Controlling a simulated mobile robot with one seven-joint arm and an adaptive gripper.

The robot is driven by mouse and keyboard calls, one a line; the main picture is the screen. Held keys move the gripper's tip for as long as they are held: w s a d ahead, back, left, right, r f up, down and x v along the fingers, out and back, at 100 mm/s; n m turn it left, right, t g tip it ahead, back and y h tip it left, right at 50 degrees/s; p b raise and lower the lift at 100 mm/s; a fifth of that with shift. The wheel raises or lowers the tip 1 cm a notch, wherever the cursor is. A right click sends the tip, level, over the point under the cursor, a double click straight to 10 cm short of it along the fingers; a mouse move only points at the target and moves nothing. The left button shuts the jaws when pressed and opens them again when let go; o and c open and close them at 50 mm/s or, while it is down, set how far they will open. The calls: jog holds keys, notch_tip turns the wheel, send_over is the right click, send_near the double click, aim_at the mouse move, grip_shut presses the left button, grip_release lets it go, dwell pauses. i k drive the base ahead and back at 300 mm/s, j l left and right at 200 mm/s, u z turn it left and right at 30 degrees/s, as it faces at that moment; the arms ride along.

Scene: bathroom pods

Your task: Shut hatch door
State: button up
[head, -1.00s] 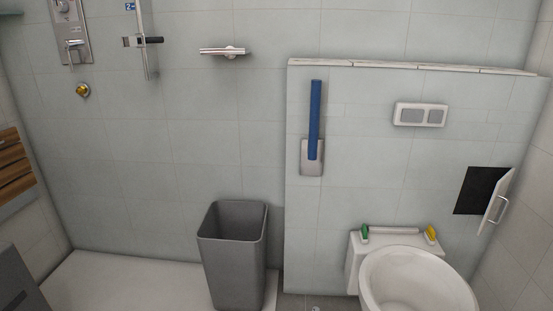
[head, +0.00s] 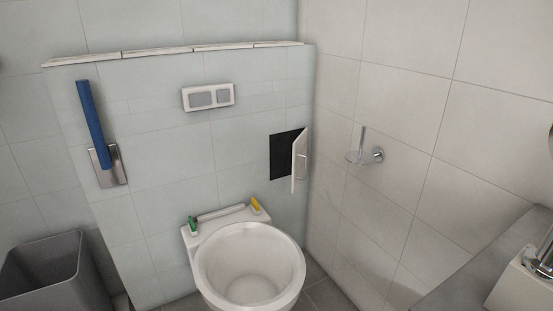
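The hatch door (head: 299,160) is a small white panel with a pale bar handle (head: 303,167). It is hinged at the right side of a dark square opening (head: 283,155) in the tiled wall, to the right above the toilet. The door stands open, swung out from the wall, and the dark inside shows to its left. My gripper is not in the head view.
The toilet (head: 247,268) stands below and left of the hatch, with small green and yellow items on its back. A holder (head: 368,157) sticks out from the right wall. A grey bin (head: 56,275) stands at left, and a grey ledge (head: 470,265) fills the lower right.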

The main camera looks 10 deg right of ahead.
aim_at(300, 146)
jog(key=z, duration=0.55)
jog(key=i+j+z, duration=0.2)
jog(key=i+j, duration=0.2)
jog(key=i+j+z, duration=0.25)
jog(key=j, duration=0.3)
jog(key=i, duration=0.1)
